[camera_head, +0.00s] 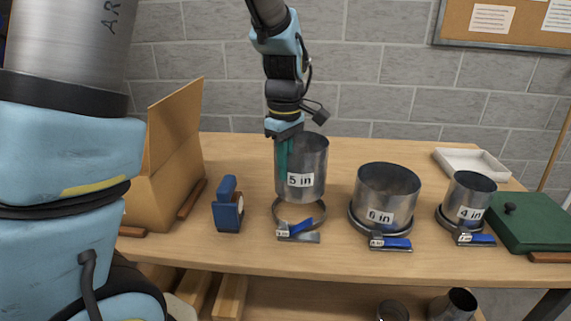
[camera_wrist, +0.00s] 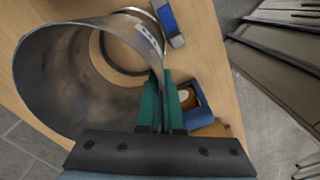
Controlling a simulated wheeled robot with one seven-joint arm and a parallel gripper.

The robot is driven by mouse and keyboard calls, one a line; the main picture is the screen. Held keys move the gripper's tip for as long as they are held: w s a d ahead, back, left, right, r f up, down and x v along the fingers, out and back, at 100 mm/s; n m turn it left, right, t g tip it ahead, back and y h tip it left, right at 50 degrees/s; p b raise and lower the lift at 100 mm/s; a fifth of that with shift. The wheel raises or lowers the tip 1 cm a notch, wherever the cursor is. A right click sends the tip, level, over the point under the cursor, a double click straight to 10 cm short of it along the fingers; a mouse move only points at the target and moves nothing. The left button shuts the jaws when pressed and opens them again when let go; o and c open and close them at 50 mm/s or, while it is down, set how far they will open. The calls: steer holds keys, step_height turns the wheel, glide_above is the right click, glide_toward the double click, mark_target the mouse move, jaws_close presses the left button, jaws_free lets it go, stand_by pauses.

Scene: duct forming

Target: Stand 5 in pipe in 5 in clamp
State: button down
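The 5 in pipe (camera_head: 312,180) is an upright, open metal cylinder with a "5 in" label. My gripper (camera_head: 283,158) is shut on its left wall, with the teal fingers on either side of the rim. The wrist view shows the fingers (camera_wrist: 161,103) pinching the wall of the pipe (camera_wrist: 60,90). The 5 in clamp (camera_head: 299,226) is a metal ring with a blue lever, lying on the table just below the pipe. The ring also shows beyond the pipe in the wrist view (camera_wrist: 136,72). The pipe appears held above the ring, its lower edge apart from it.
The 6 in pipe (camera_head: 388,188) and 4 in pipe (camera_head: 469,195) stand in their clamps to the right. A blue tool (camera_head: 228,206) and a cardboard box (camera_head: 172,160) are to the left. A white tray (camera_head: 471,163) and green case (camera_head: 530,222) are at the right.

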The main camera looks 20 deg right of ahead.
mark_target(285, 195)
steer(key=shift+f+b, duration=2)
steer(key=shift+f, duration=0.3)
steer(key=shift+f+b, duration=0.7)
steer(key=shift+f, duration=0.95)
steer(key=c, duration=1)
jaws_free()
step_height(285, 195, up, 11)
steer(key=b, duration=0.1)
steer(key=shift+f, duration=0.1)
